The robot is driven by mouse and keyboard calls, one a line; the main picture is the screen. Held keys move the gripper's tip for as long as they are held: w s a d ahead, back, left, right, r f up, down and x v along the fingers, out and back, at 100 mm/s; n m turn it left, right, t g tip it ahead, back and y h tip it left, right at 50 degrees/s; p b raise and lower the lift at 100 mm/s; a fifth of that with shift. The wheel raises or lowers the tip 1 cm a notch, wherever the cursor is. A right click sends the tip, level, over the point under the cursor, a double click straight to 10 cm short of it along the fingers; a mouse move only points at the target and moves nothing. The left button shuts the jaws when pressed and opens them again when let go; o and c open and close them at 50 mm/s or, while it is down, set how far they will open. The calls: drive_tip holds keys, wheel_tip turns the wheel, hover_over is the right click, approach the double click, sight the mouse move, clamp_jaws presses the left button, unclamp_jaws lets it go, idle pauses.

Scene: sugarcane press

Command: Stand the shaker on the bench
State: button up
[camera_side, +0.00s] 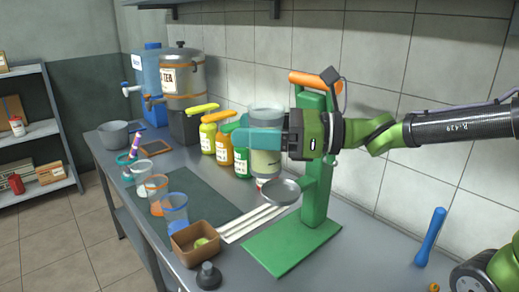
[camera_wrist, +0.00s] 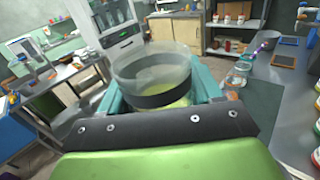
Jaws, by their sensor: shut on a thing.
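The shaker (camera_side: 265,163), a clear-grey cylinder with a darker band, is upright in my gripper (camera_side: 255,141). In the wrist view the shaker (camera_wrist: 152,62) sits between the two teal fingers (camera_wrist: 160,95), which close on it from both sides. In the side view a teal finger crosses its upper middle. It is in front of the tiled wall, just left of the green press. The grey bench (camera_side: 362,262) runs below. I cannot tell how large the gap is between the shaker's base and the bench.
The green press (camera_side: 316,160) with an orange handle and round dish (camera_side: 281,191) stands close right. Bottles (camera_side: 224,144) line the wall to the left. Cups (camera_side: 174,212), a brown box (camera_side: 194,243) and white sticks (camera_side: 250,222) occupy the front. Bare bench lies right of the press base.

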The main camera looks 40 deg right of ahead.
drive_tip(key=s+a+r, duration=0.2)
drive_tip(key=a, duration=0.5)
drive_tip(key=w+a+f+n+g+y, duration=0.1)
drive_tip(key=w+f+n+g+y, duration=0.35)
drive_tip(key=f, duration=0.95)
drive_tip(key=shift+s+d+f+n+g+y, duration=0.35)
drive_tip(key=shift+f+g, duration=0.55)
drive_tip(key=shift+f, duration=2.6)
drive_tip(key=shift+s+d+f+n+g, duration=0.1)
drive_tip(key=shift+f+n+g, duration=0.65)
drive_tip(key=shift+f, duration=2.8)
drive_tip(key=shift+s+d+f+n+g+y, duration=0.2)
drive_tip(key=shift+f+g, duration=0.9)
drive_tip(key=shift+f, duration=2.4)
drive_tip(key=shift+f, duration=0.1)
drive_tip(key=o, duration=1.5)
drive_tip(key=shift+s+f, duration=0.1)
